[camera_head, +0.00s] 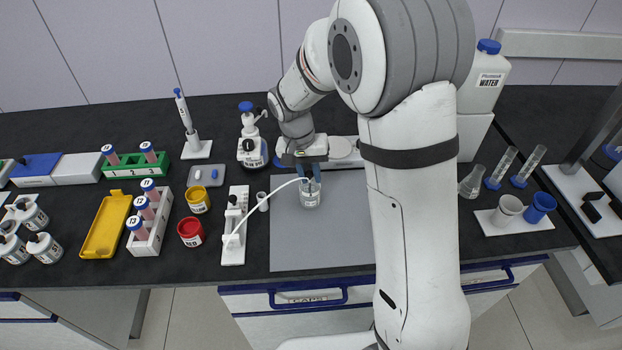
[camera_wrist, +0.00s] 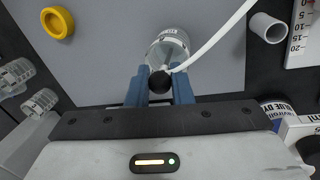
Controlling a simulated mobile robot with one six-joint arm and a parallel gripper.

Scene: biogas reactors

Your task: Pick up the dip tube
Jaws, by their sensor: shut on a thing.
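My gripper (camera_head: 309,172) is shut on the dip tube, whose round black top (camera_wrist: 158,82) shows between the blue fingers in the wrist view. A white hose (camera_head: 272,193) curves from the dip tube down to a white stand (camera_head: 233,240) on its left. A clear bottle with a white label (camera_head: 310,197) stands upright on the grey mat (camera_head: 318,245) just under the fingers. The bottle also shows in the wrist view (camera_wrist: 176,42). A thin stem appears to run from the black top toward the bottle mouth; whether its lower end is inside I cannot tell.
A small grey cup (camera_head: 263,201) is beside the mat's left edge. Red (camera_head: 190,232) and yellow (camera_head: 198,201) jars stand further left. A blue-capped bottle (camera_head: 251,150) is behind.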

